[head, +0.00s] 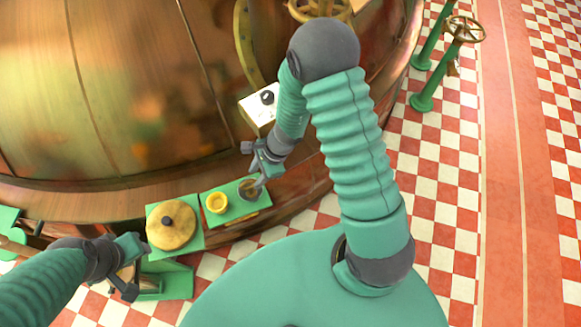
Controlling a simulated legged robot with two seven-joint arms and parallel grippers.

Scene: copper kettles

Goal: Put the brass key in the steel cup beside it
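The steel cup (247,193) stands on a green shelf (259,205) at the foot of the big copper kettle. My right gripper (259,176) points down at the cup, its tips over or at the rim. I cannot tell whether its fingers are shut on anything. I cannot make out the brass key; the gripper and the cup wall may hide it. My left gripper (132,268) is at the lower left, its fingers apart, above a green stand.
A yellow cup (217,203) stands left of the steel cup. Further left, a round brass-coloured lid with a dark knob (172,228) lies on a green plate. The copper kettle (130,90) fills the back. A white box with a black knob (259,108) is above the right gripper.

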